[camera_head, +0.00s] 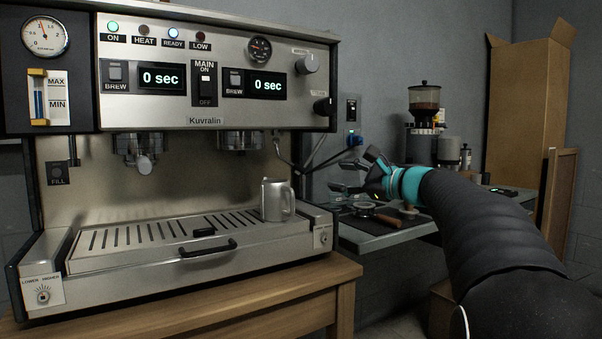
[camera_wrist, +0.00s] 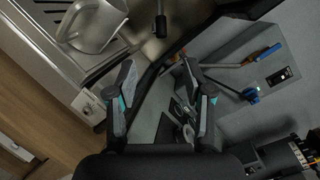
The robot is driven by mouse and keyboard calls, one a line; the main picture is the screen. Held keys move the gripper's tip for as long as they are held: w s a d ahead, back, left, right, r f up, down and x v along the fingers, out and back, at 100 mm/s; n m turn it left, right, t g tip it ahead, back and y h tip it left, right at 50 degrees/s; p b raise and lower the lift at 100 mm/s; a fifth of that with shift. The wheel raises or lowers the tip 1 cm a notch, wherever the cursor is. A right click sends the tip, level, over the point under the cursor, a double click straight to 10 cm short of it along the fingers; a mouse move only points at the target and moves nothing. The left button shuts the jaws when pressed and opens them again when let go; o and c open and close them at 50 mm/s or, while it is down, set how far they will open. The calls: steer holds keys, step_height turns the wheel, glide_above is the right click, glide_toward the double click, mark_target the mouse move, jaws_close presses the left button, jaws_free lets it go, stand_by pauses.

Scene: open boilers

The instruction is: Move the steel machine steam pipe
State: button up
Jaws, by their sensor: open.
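In the wrist view a thin pipe with a dark tip (camera_wrist: 160,22) hangs at the top middle, ahead of the gap between my fingers. My gripper (camera_head: 352,170) is open and empty, right of the machine, with its fingers pointing left toward the pipe. In the wrist view its two fingertips (camera_wrist: 158,71) are apart with nothing between them. Contact with the pipe does not show.
A steel pitcher (camera_head: 278,201) stands on the drip tray's right end, near the pipe. A side table (camera_head: 375,237) behind my gripper holds a portafilter and a grinder (camera_head: 424,125). A blue wall plug (camera_head: 354,139) and a tall cardboard box (camera_head: 525,110) stand behind.

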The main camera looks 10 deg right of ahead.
mark_target(302, 171)
steer(key=p+x, duration=0.1)
steer(key=x, duration=1.2)
steer(key=shift+w+a, duration=0.1)
steer(key=shift+a, duration=0.05)
jaws_close()
